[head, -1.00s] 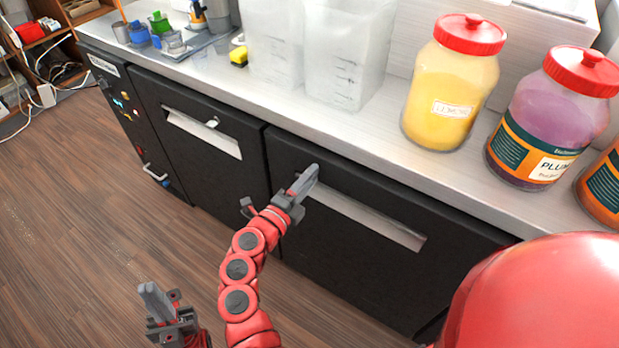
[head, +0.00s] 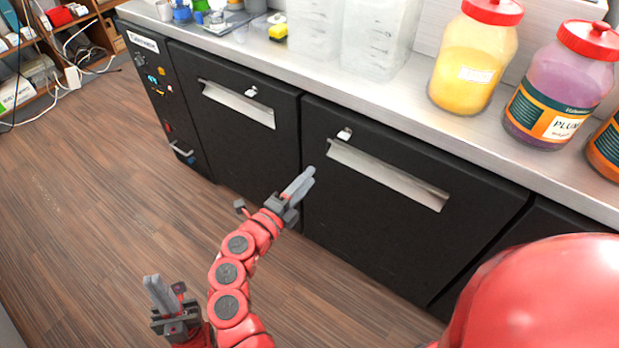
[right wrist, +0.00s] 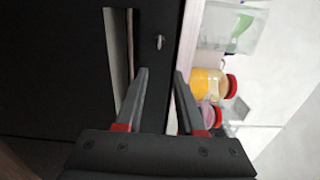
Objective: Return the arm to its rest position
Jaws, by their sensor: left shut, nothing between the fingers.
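My left gripper (head: 158,290) is at the lower left of the head view, over the wooden floor, shut and empty. My right gripper (head: 301,183) is further right, in front of the black cabinet under the counter and below the left end of a handle slot. In the right wrist view my right gripper (right wrist: 159,75) shows its two fingers apart with nothing between them. Both grippers appear clear of the cabinet, though the right one's exact distance from it is hard to tell.
The black cabinet front (head: 370,225) has pale handle slots (head: 388,176). The counter (head: 400,100) above carries clear containers (head: 375,40), a yellow jar (head: 470,75) and a purple jar (head: 555,95). Wooden floor (head: 90,200) lies open at left. Shelves with cables stand at far left.

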